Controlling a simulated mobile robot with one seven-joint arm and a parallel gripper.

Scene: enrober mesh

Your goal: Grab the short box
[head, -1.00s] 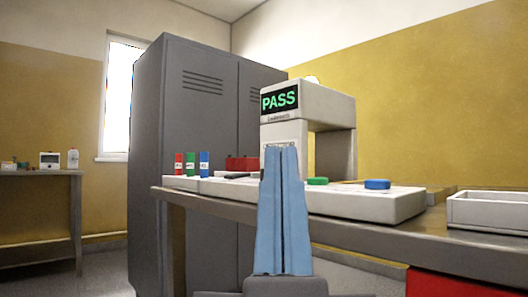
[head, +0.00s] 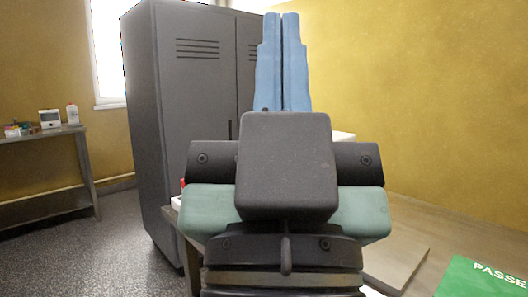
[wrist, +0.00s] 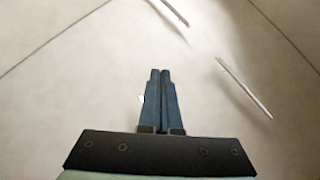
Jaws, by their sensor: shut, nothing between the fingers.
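My gripper (head: 282,16) is shut, its two blue fingers pressed together and pointing up in the head view. In the wrist view my gripper (wrist: 160,72) is also shut, with nothing between the fingers. Behind it there is only a pale surface with two thin white strips. I cannot make out the short box in either current view. My wrist and gripper body cover the middle of the head view and hide most of the bench and what stands on it.
A grey metal locker (head: 178,110) stands behind, to the left. A side table (head: 35,136) with small items is at the far left. Open floor (head: 110,240) lies at the lower left.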

